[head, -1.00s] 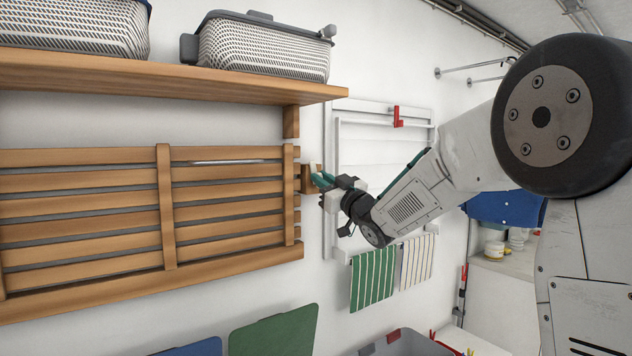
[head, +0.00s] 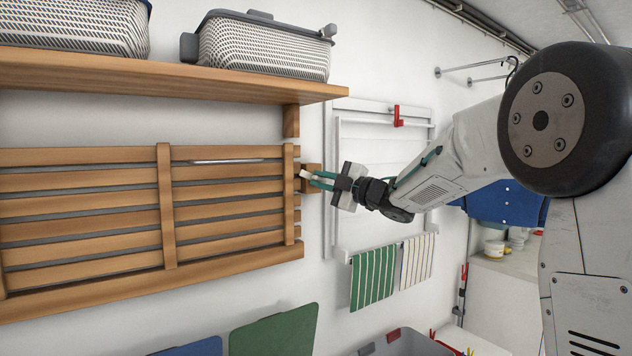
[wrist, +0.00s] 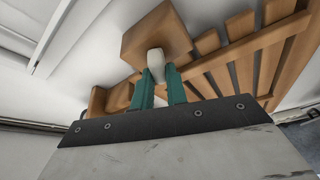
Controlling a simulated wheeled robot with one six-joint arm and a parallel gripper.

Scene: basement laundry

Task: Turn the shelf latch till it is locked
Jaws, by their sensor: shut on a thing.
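The folded slatted wooden shelf (head: 85,210) is upright against the wall. The shelf latch is a wooden block (head: 313,170) at its right edge, with a pale lever (head: 305,174). In the wrist view, the block (wrist: 150,38) is ahead and the pale lever (wrist: 156,66) stands out from it. My gripper (head: 317,180) reaches in from the right, its teal fingers shut on the lever. In the wrist view, my gripper (wrist: 160,80) has one finger on each side of the lever. I cannot tell whether the latch is locked.
A wooden wall shelf (head: 200,82) with grey-white baskets (head: 262,48) is above. A white drying rack (head: 385,150) hangs behind my gripper, with striped cloths (head: 373,279) below. Green (head: 275,333) and blue panels are lower down. White wall lies between.

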